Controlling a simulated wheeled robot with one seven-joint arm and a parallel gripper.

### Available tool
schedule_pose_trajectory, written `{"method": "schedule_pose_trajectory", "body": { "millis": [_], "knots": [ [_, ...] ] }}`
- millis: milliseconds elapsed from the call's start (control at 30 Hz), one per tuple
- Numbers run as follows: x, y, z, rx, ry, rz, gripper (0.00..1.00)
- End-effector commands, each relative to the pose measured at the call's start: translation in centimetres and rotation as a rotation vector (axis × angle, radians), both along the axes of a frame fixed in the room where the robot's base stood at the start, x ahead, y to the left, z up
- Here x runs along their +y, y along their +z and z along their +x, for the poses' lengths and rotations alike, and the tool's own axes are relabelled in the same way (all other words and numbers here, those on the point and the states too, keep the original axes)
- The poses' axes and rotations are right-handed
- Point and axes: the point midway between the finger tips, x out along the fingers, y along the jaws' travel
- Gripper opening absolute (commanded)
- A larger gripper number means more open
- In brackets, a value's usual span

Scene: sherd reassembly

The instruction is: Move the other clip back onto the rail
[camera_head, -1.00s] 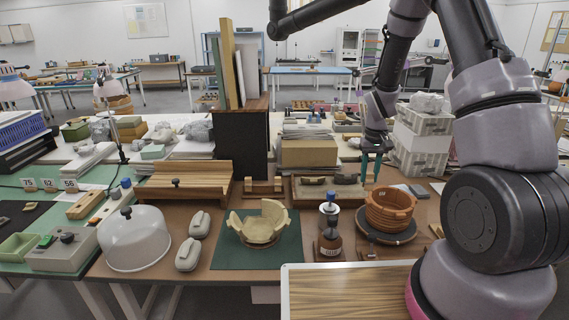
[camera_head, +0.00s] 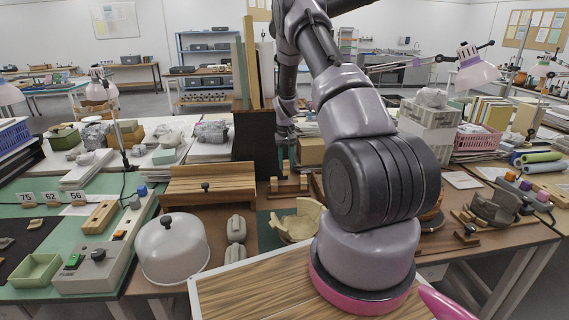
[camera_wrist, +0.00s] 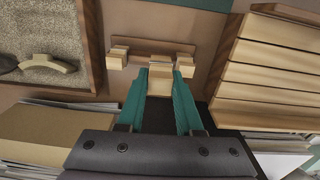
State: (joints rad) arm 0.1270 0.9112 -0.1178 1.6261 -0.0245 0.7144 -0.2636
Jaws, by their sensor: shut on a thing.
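My gripper (camera_head: 285,150) reaches down over the back of the brown table. In the wrist view its two teal fingers (camera_wrist: 160,76) are shut on a small pale wooden clip (camera_wrist: 160,84). The small wooden rail (camera_wrist: 152,49) lies just beyond the fingertips, with a wooden block (camera_wrist: 118,55) at its left end and another block (camera_wrist: 185,65) at its right. I cannot tell whether these are clips or end posts. In the head view the rail (camera_head: 289,188) is below the gripper. Whether the held clip touches the rail is unclear.
A slatted wooden board (camera_wrist: 265,72) stands close to the right in the wrist view. A sand tray (camera_wrist: 85,45) with a curved sherd is on the left. A dark cabinet (camera_head: 250,140) stands behind. My arm hides part of the table, including some of the pale bowl (camera_head: 298,222).

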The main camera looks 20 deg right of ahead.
Motion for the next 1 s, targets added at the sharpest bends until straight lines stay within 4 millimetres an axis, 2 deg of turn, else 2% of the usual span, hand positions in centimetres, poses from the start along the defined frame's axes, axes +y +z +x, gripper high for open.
{"method": "schedule_pose_trajectory", "body": {
  "millis": [33, 167, 367, 800, 1000],
  "knots": [
    [-0.9, -0.5, 0.5, -0.001, -0.014, 0.000, 0.12],
    [-1.8, -1.0, 1.0, 0.000, -0.029, 0.001, 0.12],
    [-1.8, -1.6, 1.0, 0.001, -0.030, 0.001, 0.12],
    [-1.8, -4.6, 1.0, 0.000, -0.028, 0.000, 0.12],
    [-1.8, -5.3, 1.0, 0.000, -0.029, 0.001, 0.12]
  ]
}}
